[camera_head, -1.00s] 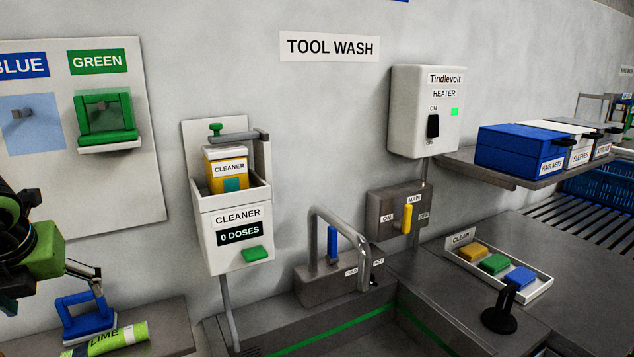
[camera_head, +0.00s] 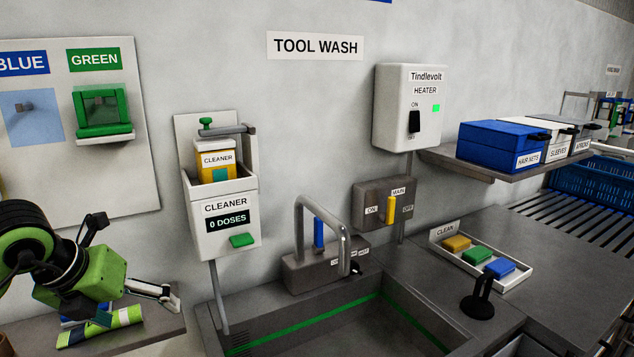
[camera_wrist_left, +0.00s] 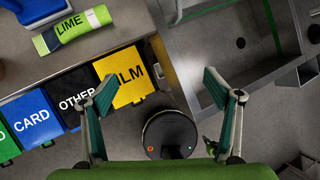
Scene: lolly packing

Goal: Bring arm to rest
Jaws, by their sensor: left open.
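My left gripper (camera_head: 132,262) comes in from the lower left in the head view, in front of a small shelf (camera_head: 150,332). Its jaws are open and empty, and its green body partly hides what lies on the shelf. In the left wrist view, the two fingers of the left gripper (camera_wrist_left: 161,88) stand wide apart with nothing between them. A green and white LIME pack (camera_head: 122,317) lies on the shelf beside or behind the gripper in the head view. A blue tool (camera_head: 72,321) there is mostly hidden. My right gripper does not show.
The sink (camera_head: 350,335) and tap (camera_head: 345,235) are right of the shelf. The CLEANER dispenser (camera_head: 222,215) reads 0 DOSES. A CLEAN tray (camera_head: 510,278) holds coloured blocks beside a black stand (camera_head: 478,306). Below the shelf, labelled bins include yellow FILM (camera_wrist_left: 128,92).

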